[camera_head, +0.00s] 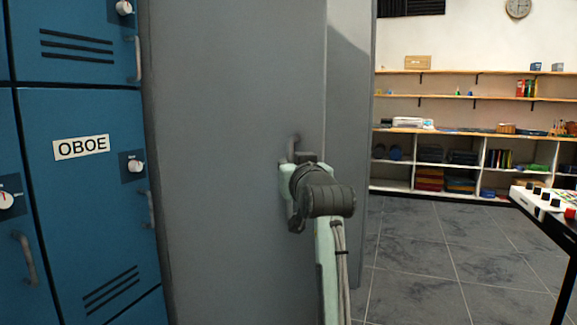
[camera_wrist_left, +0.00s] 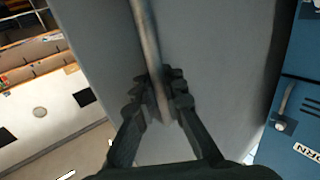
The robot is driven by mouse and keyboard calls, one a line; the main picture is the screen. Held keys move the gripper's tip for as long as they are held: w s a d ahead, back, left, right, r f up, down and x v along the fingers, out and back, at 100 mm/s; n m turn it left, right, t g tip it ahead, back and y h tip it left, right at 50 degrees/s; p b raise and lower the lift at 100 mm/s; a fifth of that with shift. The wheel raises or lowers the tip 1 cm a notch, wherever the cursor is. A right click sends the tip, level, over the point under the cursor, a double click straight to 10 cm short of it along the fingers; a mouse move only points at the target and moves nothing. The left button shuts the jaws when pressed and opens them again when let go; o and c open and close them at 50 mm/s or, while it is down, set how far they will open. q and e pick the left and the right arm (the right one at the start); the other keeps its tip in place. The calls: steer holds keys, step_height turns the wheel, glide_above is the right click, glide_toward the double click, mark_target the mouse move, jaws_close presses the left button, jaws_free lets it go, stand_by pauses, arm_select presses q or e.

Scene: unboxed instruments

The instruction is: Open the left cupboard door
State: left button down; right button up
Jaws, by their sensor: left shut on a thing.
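The left cupboard door (camera_head: 230,120) is a tall, plain grey panel in the middle of the head view. Its upright bar handle (camera_head: 291,148) is near the door's right edge and mostly hidden by my gripper. In the left wrist view the handle (camera_wrist_left: 147,35) is a long bar running between the fingers in front of the grey panel (camera_wrist_left: 215,60). My left gripper (camera_head: 296,163) is shut on the handle; its dark fingers also show on both sides of the bar in the left wrist view (camera_wrist_left: 160,92). My right gripper is in neither view.
Blue lockers (camera_head: 90,200), one labelled OBOE, stand close on the left. A narrower grey panel (camera_head: 347,110) is right of the door. Open tiled floor (camera_head: 430,250) lies to the right, with wall shelves (camera_head: 460,165) behind and a table (camera_head: 550,205) at the right edge.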

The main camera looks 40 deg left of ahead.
arm_select(q)
steer(key=c, duration=1.6)
jaws_free()
steer(key=shift+w+d, duration=0.25)
steer(key=shift+d, duration=0.05)
steer(key=v, duration=1.2)
steer(key=shift+s+a, duration=0.1)
